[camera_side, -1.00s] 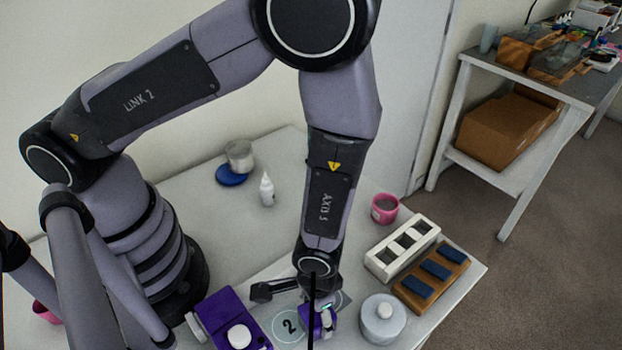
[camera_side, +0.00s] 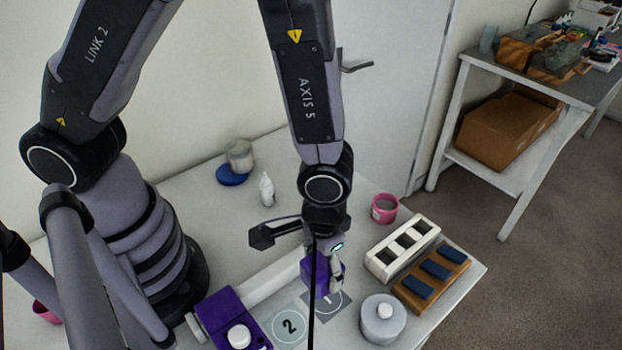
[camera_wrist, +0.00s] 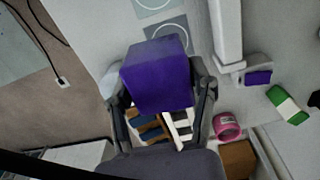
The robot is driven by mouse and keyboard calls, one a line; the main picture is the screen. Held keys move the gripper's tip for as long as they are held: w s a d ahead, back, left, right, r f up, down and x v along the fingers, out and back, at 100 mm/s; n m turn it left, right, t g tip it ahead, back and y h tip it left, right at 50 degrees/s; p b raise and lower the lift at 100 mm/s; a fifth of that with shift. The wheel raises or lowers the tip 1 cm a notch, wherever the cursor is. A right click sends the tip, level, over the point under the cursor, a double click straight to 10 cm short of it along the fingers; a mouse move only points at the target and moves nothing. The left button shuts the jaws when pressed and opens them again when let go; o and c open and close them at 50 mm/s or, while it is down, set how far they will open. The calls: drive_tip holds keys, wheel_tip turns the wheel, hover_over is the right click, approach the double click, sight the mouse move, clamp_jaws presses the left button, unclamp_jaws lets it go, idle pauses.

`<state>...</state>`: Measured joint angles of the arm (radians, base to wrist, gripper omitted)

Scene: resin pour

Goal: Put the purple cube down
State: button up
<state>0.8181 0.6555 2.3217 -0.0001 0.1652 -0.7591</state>
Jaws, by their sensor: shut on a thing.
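The purple cube (camera_side: 315,272) is held between the fingers of my gripper (camera_side: 322,277), above the table near the front. In the wrist view the purple cube (camera_wrist: 157,76) fills the middle, with a finger of my gripper (camera_wrist: 160,95) on either side of it. The cube appears raised clear of the surface. Below it in the side view is a grey square pad (camera_side: 338,308) with a circle on it, partly hidden by the cube and gripper. A second pad marked 2 (camera_side: 289,326) lies to its left.
A white slotted mould (camera_side: 403,248), a wooden tray with blue bars (camera_side: 432,278) and a lidded grey pot (camera_side: 382,320) stand to the right. A pink cup (camera_side: 384,208) is behind them. A purple device with a white knob (camera_side: 232,318) sits at left. A white bottle (camera_side: 267,189) stands further back.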

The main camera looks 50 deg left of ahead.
drive_tip(key=w+a+n, duration=0.1)
drive_tip(key=w+a, duration=0.1)
drive_tip(key=a, duration=0.1)
drive_tip(key=w+a+n, duration=0.2)
drive_tip(key=w+a, duration=0.1)
drive_tip(key=w+a+r+n, duration=0.1)
drive_tip(key=w+a+n, duration=0.1)
drive_tip(key=a, duration=0.1)
drive_tip(key=shift+w, duration=0.3)
drive_tip(key=w+a+r+n, duration=0.2)
drive_tip(key=a+n, duration=1.2)
drive_tip(key=a, duration=1.5)
drive_tip(key=w+a+f, duration=0.2)
drive_tip(key=w+f, duration=0.1)
drive_tip(key=w, duration=0.1)
drive_tip(key=w+a+f, duration=0.2)
drive_tip(key=w+f, duration=0.1)
drive_tip(key=w+a+f, duration=0.2)
drive_tip(key=w+f, duration=0.1)
drive_tip(key=w, duration=0.1)
drive_tip(key=shift+w+a+f, duration=0.1)
drive_tip(key=shift+w+f, duration=0.1)
drive_tip(key=shift+w, duration=0.15)
drive_tip(key=shift+w+f, duration=0.2)
drive_tip(key=shift+f, duration=1.55)
